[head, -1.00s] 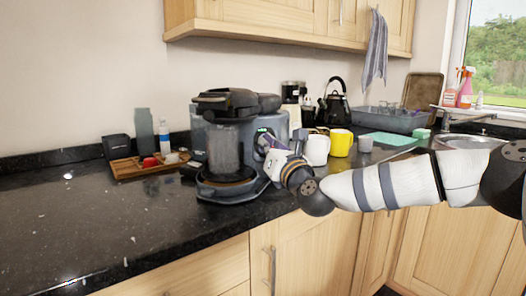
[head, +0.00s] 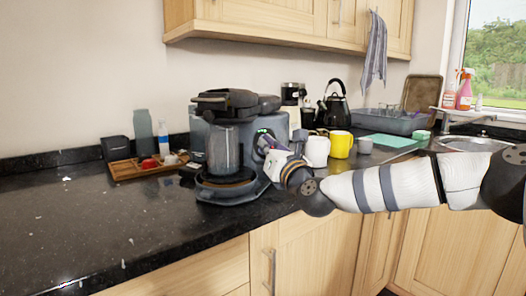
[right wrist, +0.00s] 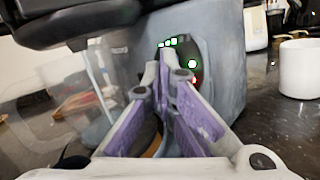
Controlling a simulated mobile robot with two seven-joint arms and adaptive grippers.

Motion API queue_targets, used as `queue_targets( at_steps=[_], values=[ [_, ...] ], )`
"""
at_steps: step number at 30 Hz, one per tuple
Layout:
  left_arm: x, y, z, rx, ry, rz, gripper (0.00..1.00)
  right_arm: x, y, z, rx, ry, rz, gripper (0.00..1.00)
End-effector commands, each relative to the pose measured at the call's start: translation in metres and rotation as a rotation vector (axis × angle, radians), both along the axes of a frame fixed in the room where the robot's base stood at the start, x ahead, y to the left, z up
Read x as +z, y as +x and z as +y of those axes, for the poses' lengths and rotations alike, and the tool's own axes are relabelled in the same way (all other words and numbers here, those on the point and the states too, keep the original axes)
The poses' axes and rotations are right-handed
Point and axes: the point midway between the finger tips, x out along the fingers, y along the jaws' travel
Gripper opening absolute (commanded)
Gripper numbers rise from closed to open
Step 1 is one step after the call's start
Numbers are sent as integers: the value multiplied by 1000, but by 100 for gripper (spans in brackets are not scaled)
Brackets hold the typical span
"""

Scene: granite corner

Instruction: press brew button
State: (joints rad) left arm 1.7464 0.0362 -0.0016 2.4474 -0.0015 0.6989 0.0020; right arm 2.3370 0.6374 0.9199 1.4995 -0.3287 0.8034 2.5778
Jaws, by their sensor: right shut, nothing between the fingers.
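The grey coffee machine (head: 262,190) stands on the black counter, with a black top and a clear jug (head: 224,148) at its front. Its dark control panel (right wrist: 180,52) shows green square lights, a round white-green light (right wrist: 192,64) and a red light below it. My right gripper (head: 265,146) is shut and empty, its tips at the machine's panel side. In the right wrist view the closed fingertips (right wrist: 165,58) overlap the panel's left part, left of the round light. I cannot tell whether they touch it. The tips hide part of the panel. My left gripper is not in view.
A white mug (head: 316,151), a yellow mug (head: 341,145) and a grey cup (head: 364,146) stand right of the machine. A wooden tray (head: 128,170) with small items lies to its left. The front-left counter is mostly clear.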

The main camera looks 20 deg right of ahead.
Motion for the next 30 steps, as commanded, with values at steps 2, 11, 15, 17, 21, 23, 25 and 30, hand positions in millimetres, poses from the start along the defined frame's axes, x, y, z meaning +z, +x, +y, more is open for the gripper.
queue_targets(
  at_steps=[2, 11, 15, 17, 21, 23, 25, 30],
  values=[
    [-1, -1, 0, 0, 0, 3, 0, -2, 1, -1, -1, 0, 1, 0],
    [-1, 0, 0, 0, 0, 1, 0, 0, 0, -1, -1, 0, 0, 0],
    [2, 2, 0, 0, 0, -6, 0, 4, -3, 1, 0, 0, -1, 0],
    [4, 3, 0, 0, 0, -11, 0, 6, -6, 2, 0, 0, -2, 0],
    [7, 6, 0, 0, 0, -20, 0, 10, -12, 3, -1, 0, -3, 0],
    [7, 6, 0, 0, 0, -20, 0, 10, -13, 4, -1, 0, -2, 0],
    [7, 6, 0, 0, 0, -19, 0, 8, -13, 4, 0, 0, -1, 0],
    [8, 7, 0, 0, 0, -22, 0, 9, -14, 4, 0, 0, 0, 0]
  ],
)
